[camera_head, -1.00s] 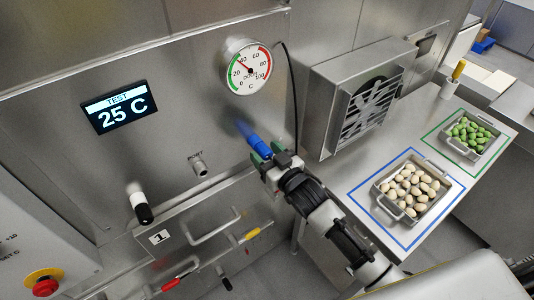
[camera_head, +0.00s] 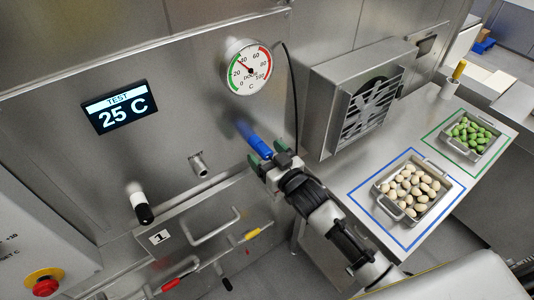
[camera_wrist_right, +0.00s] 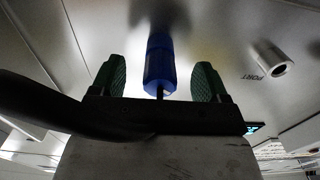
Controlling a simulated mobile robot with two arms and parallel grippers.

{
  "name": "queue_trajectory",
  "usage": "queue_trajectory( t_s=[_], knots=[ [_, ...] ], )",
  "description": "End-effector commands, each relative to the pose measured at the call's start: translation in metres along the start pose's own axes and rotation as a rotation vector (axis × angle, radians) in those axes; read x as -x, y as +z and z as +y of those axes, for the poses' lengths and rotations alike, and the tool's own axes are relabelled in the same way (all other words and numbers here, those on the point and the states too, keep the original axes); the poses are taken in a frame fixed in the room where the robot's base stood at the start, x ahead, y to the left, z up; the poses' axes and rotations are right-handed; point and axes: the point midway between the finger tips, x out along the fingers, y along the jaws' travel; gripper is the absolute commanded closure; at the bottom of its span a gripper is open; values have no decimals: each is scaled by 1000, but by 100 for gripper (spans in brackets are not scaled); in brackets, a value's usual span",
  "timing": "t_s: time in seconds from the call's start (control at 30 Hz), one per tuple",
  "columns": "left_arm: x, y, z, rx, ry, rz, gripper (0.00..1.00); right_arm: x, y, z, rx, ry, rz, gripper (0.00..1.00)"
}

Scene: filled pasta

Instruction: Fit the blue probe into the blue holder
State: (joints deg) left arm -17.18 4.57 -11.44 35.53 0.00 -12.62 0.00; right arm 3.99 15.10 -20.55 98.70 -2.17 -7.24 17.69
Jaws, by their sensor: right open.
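The blue probe (camera_head: 259,144) points at the steel wall below the round dial, with its far end at the wall. In the right wrist view the blue probe (camera_wrist_right: 160,72) stands between two green finger pads, with a gap on each side. A thin dark lead leaves its near end. The blue holder cannot be told apart clearly from the probe; a darker blue part shows at the far end. My right gripper (camera_head: 267,155) is open around the probe, and it also shows in the right wrist view (camera_wrist_right: 157,82). My left gripper is not in view.
A steel port (camera_head: 198,165) sticks out left of the probe. A black cable (camera_head: 294,95) hangs from near the dial (camera_head: 247,66). A vented box (camera_head: 352,97) juts out to the right, above a bench with two trays. Drawer handles lie below.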

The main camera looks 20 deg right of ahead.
Motion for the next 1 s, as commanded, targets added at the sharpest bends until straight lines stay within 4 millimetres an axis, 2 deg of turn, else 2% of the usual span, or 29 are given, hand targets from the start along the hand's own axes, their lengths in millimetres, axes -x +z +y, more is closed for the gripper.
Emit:
queue_trajectory(
  t_s=[0.43,1.0],
  knots=[
    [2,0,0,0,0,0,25,3,0,0,0,0,-1,25],
    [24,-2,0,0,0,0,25,49,-1,0,-1,0,-2,25]
  ],
)
